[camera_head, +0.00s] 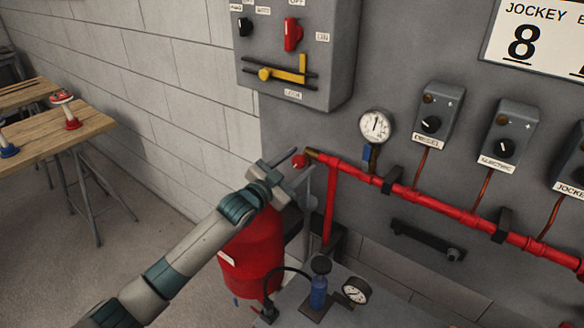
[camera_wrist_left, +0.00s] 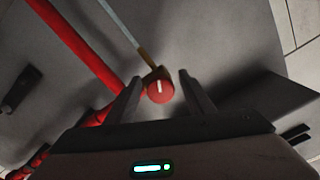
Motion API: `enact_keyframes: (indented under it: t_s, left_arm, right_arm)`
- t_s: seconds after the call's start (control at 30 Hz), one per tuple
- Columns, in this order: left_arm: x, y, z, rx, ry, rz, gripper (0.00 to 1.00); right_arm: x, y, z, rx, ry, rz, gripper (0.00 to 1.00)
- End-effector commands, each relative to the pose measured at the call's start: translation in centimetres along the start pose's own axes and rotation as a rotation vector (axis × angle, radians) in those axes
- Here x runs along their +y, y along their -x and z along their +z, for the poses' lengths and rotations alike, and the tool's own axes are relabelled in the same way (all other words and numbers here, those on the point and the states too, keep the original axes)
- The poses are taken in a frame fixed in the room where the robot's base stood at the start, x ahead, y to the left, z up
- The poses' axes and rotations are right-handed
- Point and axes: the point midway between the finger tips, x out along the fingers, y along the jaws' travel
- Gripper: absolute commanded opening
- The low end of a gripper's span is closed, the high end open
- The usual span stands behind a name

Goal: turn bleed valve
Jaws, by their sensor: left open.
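The bleed valve shows as a small round red knob (camera_head: 299,161) with a brass fitting at the left end of the red pipe (camera_head: 440,207). In the left wrist view the red knob (camera_wrist_left: 160,90) carries a white mark and sits between the two fingers in the picture. My left gripper (camera_head: 291,164) is open beside the knob; its fingers (camera_wrist_left: 163,92) stand apart on either side of it. I cannot tell whether either finger touches the knob. My right gripper is not in view.
A grey control box (camera_head: 297,97) with a yellow lever hangs above the knob. A pressure gauge (camera_head: 375,127) is to its right. A red tank (camera_head: 252,250) stands below my left arm. A blue bottle (camera_head: 319,289) and another gauge (camera_head: 356,291) are lower down. A wooden table (camera_head: 50,140) is at left.

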Motion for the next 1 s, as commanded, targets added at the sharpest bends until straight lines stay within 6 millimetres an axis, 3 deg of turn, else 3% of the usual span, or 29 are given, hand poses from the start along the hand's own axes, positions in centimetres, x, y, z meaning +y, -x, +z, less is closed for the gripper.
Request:
enact_keyframes:
  t_s: [0.37, 1.0]
  left_arm:
    - [0.1, 2.3, 0.2, 0.000, 0.001, 0.000, 0.48]
    - [0.1, 13.8, 0.4, -0.001, -0.002, 0.000, 0.48]
  right_arm:
    - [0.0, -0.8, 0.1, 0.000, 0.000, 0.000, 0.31]
    - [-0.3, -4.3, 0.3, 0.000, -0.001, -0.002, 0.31]
